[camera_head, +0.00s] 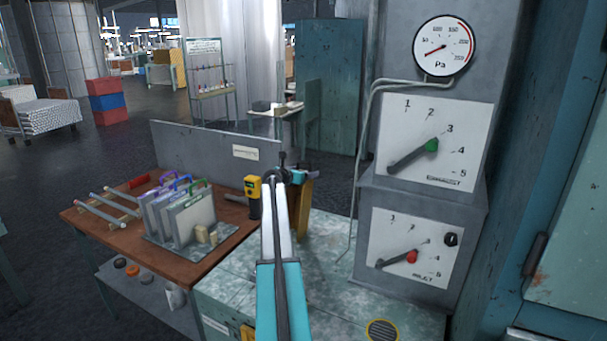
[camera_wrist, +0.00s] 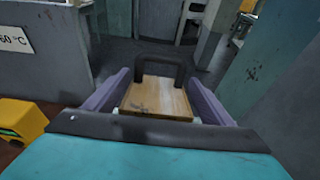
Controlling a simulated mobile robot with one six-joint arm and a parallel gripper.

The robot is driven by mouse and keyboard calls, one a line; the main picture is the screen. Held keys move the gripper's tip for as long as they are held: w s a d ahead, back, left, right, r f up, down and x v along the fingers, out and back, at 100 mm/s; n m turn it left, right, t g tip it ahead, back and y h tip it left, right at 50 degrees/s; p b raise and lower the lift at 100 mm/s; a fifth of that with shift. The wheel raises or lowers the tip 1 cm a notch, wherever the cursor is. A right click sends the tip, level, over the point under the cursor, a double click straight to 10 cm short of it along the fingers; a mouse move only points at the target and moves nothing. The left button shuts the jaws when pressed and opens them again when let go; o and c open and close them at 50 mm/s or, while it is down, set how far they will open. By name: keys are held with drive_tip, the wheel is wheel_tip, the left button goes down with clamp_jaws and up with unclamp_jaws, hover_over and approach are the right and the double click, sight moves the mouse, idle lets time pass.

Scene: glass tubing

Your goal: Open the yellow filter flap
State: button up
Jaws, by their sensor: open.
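The yellow filter flap (camera_wrist: 157,98) appears in the wrist view as a worn yellow-brown panel. A dark bracket-shaped handle (camera_wrist: 173,58) shows at its far end. My gripper (camera_wrist: 159,78) is open, with one purple finger on each side of the panel in the picture. I cannot tell whether the fingers touch it. In the head view the yellow panel (camera_head: 304,207) stands just right of my arm, partly hidden by it. My gripper (camera_head: 300,174) is just above it there, and its fingers are hard to make out.
A yellow handheld device (camera_head: 253,188) stands close to the left of my arm. A rack with upright panels (camera_head: 185,220) and glass tubes (camera_head: 108,210) are on the brown table. The grey dial cabinet (camera_head: 368,240) rises at right. The mottled bench top (camera_head: 330,290) is mostly clear.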

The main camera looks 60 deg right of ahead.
drive_tip(key=b+v, duration=0.4)
drive_tip(key=v, duration=0.9)
drive_tip(key=shift+a, duration=0.4)
